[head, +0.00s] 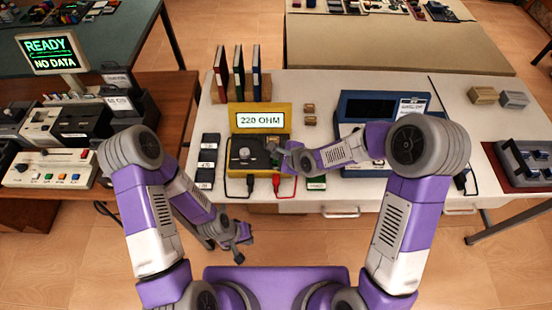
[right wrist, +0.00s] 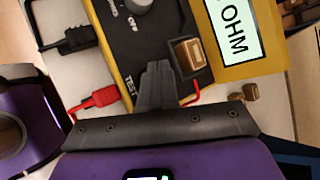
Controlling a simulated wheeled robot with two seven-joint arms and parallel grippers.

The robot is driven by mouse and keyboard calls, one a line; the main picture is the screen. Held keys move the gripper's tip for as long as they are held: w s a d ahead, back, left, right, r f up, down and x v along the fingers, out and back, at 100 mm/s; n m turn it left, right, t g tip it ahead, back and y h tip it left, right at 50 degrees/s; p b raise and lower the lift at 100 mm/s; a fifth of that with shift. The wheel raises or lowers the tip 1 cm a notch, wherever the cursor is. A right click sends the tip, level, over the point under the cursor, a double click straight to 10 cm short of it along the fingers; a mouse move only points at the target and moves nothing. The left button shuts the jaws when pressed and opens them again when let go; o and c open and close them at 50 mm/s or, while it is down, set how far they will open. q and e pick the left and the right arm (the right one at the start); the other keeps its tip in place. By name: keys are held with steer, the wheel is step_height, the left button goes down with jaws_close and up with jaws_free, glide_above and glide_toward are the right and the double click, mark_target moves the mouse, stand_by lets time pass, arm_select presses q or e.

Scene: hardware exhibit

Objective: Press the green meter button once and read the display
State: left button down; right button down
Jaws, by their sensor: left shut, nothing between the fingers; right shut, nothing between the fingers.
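The yellow meter (head: 235,117) stands on the white table, and its display (head: 261,121) reads 220 OHM. In the right wrist view the display (right wrist: 232,30) shows only OHM. My right gripper (head: 278,152) is shut and empty, its tips over the right side of the meter's black front panel. In the right wrist view the shut fingertips (right wrist: 158,68) sit beside the TEST label (right wrist: 130,86). The green button is not clearly visible; the fingers may cover it, and I cannot tell whether they touch it. My left gripper (head: 238,245) is shut and empty, low in front of the table.
A brown block (right wrist: 188,54) sits on the meter panel beside the fingers. Black (right wrist: 70,40) and red (right wrist: 100,98) leads plug into the meter's front. Binders (head: 238,72) stand behind it. A blue device (head: 350,104) is to the right, and dark labelled boxes (head: 207,160) are to the left.

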steer(key=shift+r, duration=0.15)
steer(key=shift+r+p, duration=1.75)
steer(key=shift+r, duration=0.7)
steer(key=shift+f, duration=0.1)
